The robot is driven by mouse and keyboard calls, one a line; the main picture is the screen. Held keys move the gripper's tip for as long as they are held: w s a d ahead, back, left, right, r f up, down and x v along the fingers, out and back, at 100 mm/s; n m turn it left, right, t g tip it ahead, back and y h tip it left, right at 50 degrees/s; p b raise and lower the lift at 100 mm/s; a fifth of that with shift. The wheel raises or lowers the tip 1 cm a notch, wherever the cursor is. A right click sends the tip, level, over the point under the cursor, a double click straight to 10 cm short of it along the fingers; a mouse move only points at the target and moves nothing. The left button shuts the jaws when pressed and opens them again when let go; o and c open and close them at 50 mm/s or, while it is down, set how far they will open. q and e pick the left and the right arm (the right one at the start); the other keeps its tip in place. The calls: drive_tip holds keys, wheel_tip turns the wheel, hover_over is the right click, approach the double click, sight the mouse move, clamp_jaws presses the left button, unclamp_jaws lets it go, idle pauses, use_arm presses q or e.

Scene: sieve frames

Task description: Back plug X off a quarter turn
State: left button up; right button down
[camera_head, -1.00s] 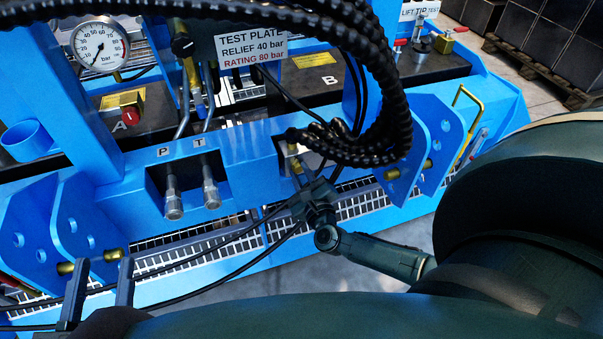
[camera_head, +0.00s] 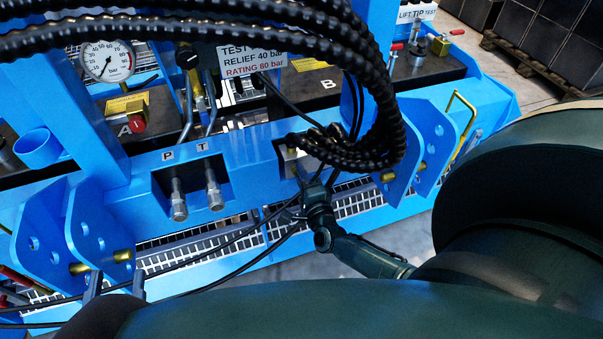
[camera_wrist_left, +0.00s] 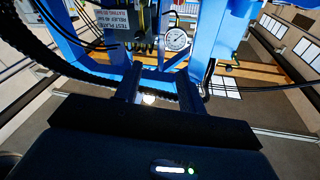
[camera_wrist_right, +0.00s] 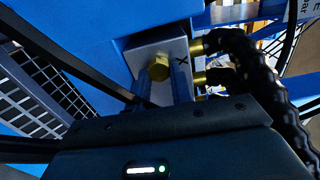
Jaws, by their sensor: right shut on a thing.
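Plug X is a brass hex plug (camera_wrist_right: 158,69) in the face of a grey metal block (camera_wrist_right: 146,52) marked X, clearest in the right wrist view. My right gripper (camera_wrist_right: 161,88) has its two fingers on either side of the plug and is shut on it. In the head view the block (camera_head: 290,158) sits in the blue frame under black hoses, with my right gripper (camera_head: 305,185) in front; the plug is largely hidden there. My left gripper (camera_head: 115,284) is open and empty at the lower left; its spread fingers also show in the left wrist view (camera_wrist_left: 157,88).
Thick black hoses (camera_head: 385,120) arch over the block. Ports P and T hold metal fittings (camera_head: 214,190) left of it. A pressure gauge (camera_head: 107,61) stands at upper left. Blue lug plates with brass pins (camera_head: 388,177) stand at both sides. Thin black cables cross below the block.

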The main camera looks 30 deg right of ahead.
use_arm(q)
drive_tip(key=shift+w+a+n+g+y+p, duration=0.15)
drive_tip(key=shift+a+n+g+y+p, duration=0.35)
drive_tip(key=shift+y+p, duration=0.45)
use_arm(e)
drive_tip(key=shift+r+n, duration=0.15)
drive_tip(key=shift+n, duration=2.75)
use_arm(q)
drive_tip(key=shift+f, duration=0.1)
use_arm(e)
drive_tip(key=shift+n, duration=0.3)
drive_tip(key=c, duration=1.2)
unclamp_jaws()
use_arm(q)
drive_tip(key=shift+w, duration=0.15)
use_arm(e)
drive_tip(key=shift+a, duration=0.1)
